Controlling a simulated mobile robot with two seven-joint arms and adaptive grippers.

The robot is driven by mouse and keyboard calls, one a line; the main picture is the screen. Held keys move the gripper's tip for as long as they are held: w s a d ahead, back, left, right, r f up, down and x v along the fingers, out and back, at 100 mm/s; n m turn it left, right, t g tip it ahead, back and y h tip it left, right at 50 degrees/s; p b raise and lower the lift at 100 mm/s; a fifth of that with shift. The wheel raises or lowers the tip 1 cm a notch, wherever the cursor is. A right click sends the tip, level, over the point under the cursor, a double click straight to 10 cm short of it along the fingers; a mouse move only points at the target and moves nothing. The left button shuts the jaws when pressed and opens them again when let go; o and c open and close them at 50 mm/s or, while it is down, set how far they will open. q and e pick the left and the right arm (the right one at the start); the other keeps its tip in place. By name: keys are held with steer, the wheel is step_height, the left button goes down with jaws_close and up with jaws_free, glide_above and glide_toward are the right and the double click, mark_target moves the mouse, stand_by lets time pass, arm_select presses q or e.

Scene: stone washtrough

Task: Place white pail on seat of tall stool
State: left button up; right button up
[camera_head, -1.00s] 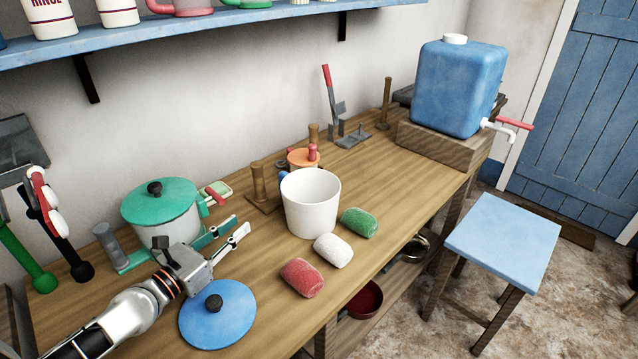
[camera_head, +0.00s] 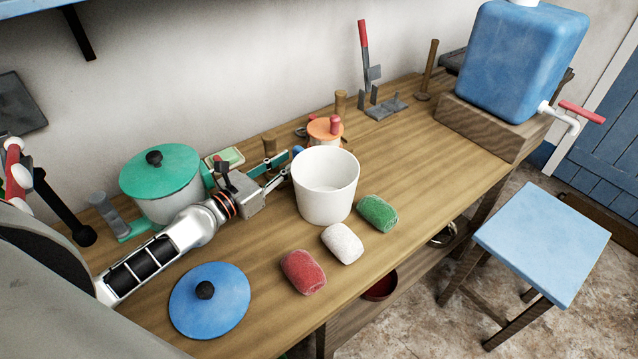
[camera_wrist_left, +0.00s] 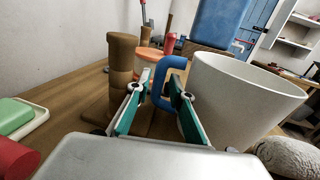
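The white pail (camera_head: 325,195) stands upright on the wooden workbench, with empty inside showing. Its blue handle (camera_wrist_left: 166,84) is on the side facing my left gripper. My left gripper (camera_head: 280,169) is beside the pail at bench level. In the left wrist view its two fingers (camera_wrist_left: 161,82) are spread, with the handle between their tips; I cannot tell whether they touch it. The tall stool's light blue seat (camera_head: 545,240) is at the right, apart from the bench, and bare. My right gripper is not in view.
Red (camera_head: 303,272), white (camera_head: 343,243) and green (camera_head: 377,213) rolls lie in front of the pail. A blue lid (camera_head: 225,305) and a green-lidded pot (camera_head: 165,190) are left. An orange-topped item (camera_head: 325,129) is behind it. A blue water container (camera_head: 520,62) stands far right.

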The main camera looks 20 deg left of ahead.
mark_target(296, 155)
arm_select(q)
steer(key=shift+x, duration=1.95)
steer(key=shift+f, duration=0.15)
jaws_close()
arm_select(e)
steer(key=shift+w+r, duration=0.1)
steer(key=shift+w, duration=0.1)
arm_select(q)
steer(key=shift+r, duration=0.2)
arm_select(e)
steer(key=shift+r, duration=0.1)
